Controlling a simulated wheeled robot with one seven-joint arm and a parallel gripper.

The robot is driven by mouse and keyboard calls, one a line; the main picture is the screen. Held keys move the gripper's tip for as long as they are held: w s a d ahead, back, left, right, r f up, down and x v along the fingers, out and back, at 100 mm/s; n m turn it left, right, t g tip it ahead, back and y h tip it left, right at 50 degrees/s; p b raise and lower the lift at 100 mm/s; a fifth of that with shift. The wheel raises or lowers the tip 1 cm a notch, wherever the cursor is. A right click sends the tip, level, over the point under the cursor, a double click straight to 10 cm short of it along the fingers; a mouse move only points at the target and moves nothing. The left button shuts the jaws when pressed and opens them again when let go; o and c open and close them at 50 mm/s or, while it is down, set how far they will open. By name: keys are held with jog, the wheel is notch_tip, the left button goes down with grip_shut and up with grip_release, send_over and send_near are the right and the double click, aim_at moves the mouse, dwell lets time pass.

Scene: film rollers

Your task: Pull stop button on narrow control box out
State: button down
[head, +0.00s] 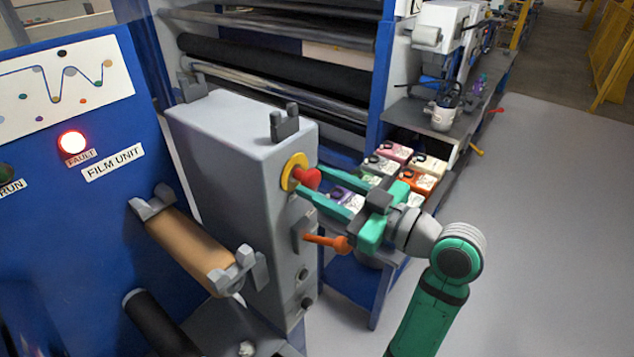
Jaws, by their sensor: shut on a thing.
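The narrow control box (222,190) is a tall grey housing in the middle of the head view. The stop button (309,179) is a red knob on a yellow ring (293,171) near the top of the box's right face. My gripper (312,182) reaches in from the right, with its green fingers shut on the red knob, one on each side. Part of the knob is hidden by the fingers. From this angle I cannot tell how far the button stands out.
An orange handle (328,242) sticks out of the box just below my gripper. Several colored cartons (428,167) stand on the bench behind the gripper. A blue panel with a lit red fault lamp (72,143) is at left. The floor at right is clear.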

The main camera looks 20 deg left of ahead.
jog(key=shift+d, duration=0.15)
jog(key=c, duration=1.2)
grip_release()
jog(key=shift+s, duration=0.1)
jog(key=shift+o, duration=0.2)
jog(key=v, duration=1)
jog(key=shift+d, duration=0.4)
jog(key=shift+s, duration=0.1)
